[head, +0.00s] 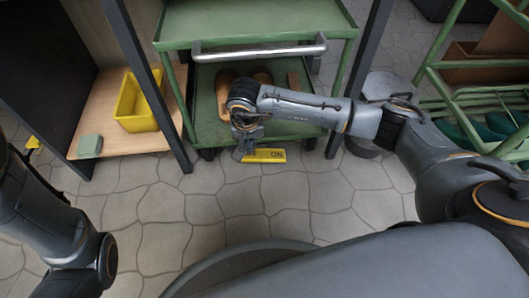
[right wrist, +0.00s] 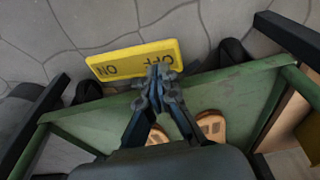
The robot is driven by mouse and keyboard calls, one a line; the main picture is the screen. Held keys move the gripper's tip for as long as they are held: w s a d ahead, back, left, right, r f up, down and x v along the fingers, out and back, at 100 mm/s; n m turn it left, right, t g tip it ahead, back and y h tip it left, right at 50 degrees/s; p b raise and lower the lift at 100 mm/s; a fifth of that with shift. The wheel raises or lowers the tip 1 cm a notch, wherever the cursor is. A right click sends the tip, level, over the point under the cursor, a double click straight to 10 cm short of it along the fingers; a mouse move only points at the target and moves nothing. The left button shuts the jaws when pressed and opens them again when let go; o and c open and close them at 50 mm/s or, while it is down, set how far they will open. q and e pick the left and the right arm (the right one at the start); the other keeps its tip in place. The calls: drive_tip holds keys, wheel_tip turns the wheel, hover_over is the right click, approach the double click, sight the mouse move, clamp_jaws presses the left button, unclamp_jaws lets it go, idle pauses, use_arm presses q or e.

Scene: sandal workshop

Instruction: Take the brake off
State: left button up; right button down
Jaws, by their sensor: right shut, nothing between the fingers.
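The brake is a yellow pedal (head: 268,156) low at the near edge of the green cart (head: 255,22). Its ON end shows at the right in the head view; my right gripper covers the other end. In the right wrist view the pedal (right wrist: 118,61) shows both ON and OFF, upside down. My right gripper (head: 241,153) is shut and empty, its fingertips (right wrist: 160,72) over the OFF end. I cannot tell whether they touch it or which end is pressed down. My left arm shows at the left, but its gripper is out of view.
The cart's handle bar (head: 260,52) spans above my right forearm. Brown sandals (head: 263,78) lie on its lower shelf. A wooden shelf with a yellow bin (head: 138,112) stands left, and a green rack (head: 450,75) right. Dark posts flank the cart. The tiled floor in front is clear.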

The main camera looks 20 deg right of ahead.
drive_tip(key=shift+f+b, duration=0.95)
drive_tip(key=shift+f, duration=0.4)
idle(0.4)
drive_tip(key=shift+r, duration=0.15)
drive_tip(key=shift+r+p, duration=2.7)
drive_tip(key=shift+r, duration=0.75)
